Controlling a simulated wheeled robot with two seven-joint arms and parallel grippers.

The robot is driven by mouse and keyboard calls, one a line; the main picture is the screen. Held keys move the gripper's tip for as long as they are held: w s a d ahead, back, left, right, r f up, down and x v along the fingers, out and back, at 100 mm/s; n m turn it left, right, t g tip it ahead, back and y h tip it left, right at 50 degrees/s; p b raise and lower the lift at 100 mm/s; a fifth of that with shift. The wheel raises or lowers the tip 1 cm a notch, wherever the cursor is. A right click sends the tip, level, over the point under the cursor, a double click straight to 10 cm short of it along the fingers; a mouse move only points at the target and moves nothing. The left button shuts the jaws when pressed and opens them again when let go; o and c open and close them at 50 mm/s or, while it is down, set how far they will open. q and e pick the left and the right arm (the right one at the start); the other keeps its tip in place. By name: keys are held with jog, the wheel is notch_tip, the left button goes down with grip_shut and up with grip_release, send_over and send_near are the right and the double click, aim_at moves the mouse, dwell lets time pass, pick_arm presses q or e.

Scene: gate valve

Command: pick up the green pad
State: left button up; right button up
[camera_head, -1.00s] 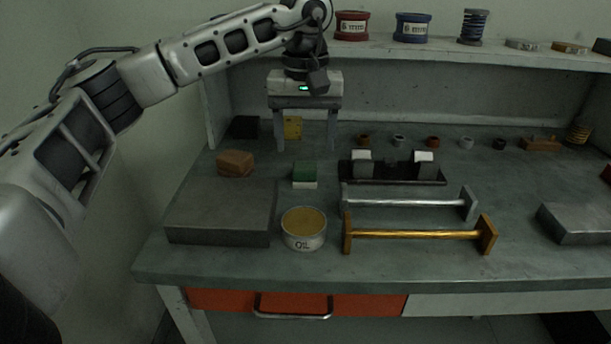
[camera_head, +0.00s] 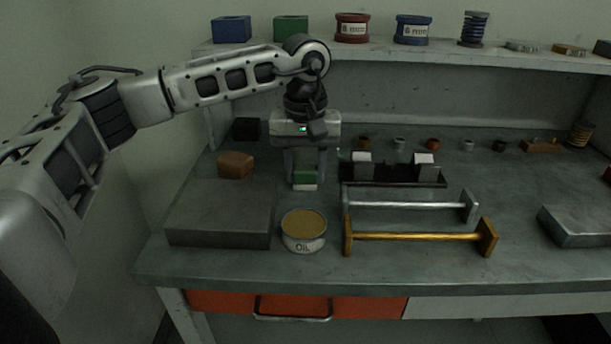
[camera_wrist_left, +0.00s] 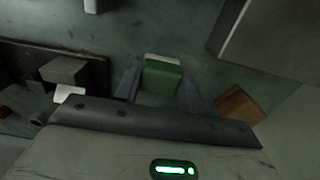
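The green pad (camera_head: 305,175) is a small green block with a pale layer along its front, on the bench behind the oil tin. My left gripper (camera_head: 305,180) points down over it, with one finger on each side. The fingers are drawn in close and appear shut on the pad, which still seems to be at bench level. In the left wrist view the pad (camera_wrist_left: 162,77) sits between the two fingertips (camera_wrist_left: 161,88). My right gripper is not in view.
An oil tin (camera_head: 304,231) stands in front of the pad. A grey slab (camera_head: 220,213) and a brown block (camera_head: 235,164) lie to the left. A black fixture (camera_head: 392,179), a silver bar (camera_head: 410,203) and a gold bar (camera_head: 418,236) lie to the right. A shelf (camera_head: 480,57) runs behind.

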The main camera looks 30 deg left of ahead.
pick_arm(q)
jog(key=shift+r, duration=0.1)
jog(key=shift+r, duration=0.2)
notch_tip(320, 180, up, 2)
jog(key=shift+w+r, duration=0.1)
jog(key=s+d+r, duration=0.3)
jog(key=s+r, duration=0.7)
jog(key=s, duration=0.3)
jog(key=shift+s+d, duration=0.2)
jog(key=shift+s, duration=0.2)
jog(key=o, duration=0.4)
jog(key=shift+r, duration=0.1)
jog(key=shift+c, duration=1.4)
